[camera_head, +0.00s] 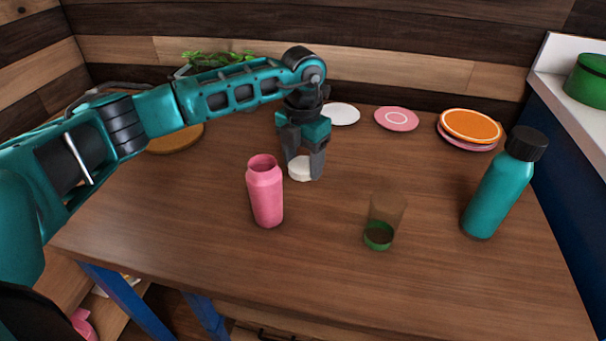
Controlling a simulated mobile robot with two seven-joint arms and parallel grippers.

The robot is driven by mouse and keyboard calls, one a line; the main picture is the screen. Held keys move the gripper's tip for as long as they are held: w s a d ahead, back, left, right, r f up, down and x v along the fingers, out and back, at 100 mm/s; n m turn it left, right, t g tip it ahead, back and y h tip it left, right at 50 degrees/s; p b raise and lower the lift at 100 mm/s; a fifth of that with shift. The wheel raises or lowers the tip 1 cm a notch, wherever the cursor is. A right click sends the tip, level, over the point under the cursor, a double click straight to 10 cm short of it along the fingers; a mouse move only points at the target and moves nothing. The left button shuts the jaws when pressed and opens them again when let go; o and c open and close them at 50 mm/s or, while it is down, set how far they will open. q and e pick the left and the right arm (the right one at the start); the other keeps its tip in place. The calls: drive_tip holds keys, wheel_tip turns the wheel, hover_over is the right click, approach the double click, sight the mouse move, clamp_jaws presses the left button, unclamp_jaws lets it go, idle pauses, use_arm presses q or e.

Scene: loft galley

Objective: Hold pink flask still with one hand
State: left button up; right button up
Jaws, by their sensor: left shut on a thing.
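The pink flask (266,196) stands upright on the wooden table, left of the middle, with its mouth open and no lid on it. My left gripper (304,168) points down behind and to the right of the flask, apart from it. It is shut on a small white round thing (301,171), low over the table; I cannot tell whether that thing touches the tabletop. No gripper is on the flask. My right gripper is not in view.
A clear glass with a green base (378,237) stands right of the flask. A teal bottle with a black cap (497,187) stands farther right. A white plate (342,114), a pink plate (396,119) and an orange plate (470,125) lie at the back. The front tabletop is clear.

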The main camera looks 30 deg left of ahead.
sight(303, 165)
use_arm(q)
drive_tip(key=shift+f, duration=1.9)
drive_tip(key=shift+f+b, duration=0.1)
drive_tip(key=shift+b, duration=0.2)
drive_tip(key=o, duration=1.2)
drive_tip(key=shift+c, duration=0.2)
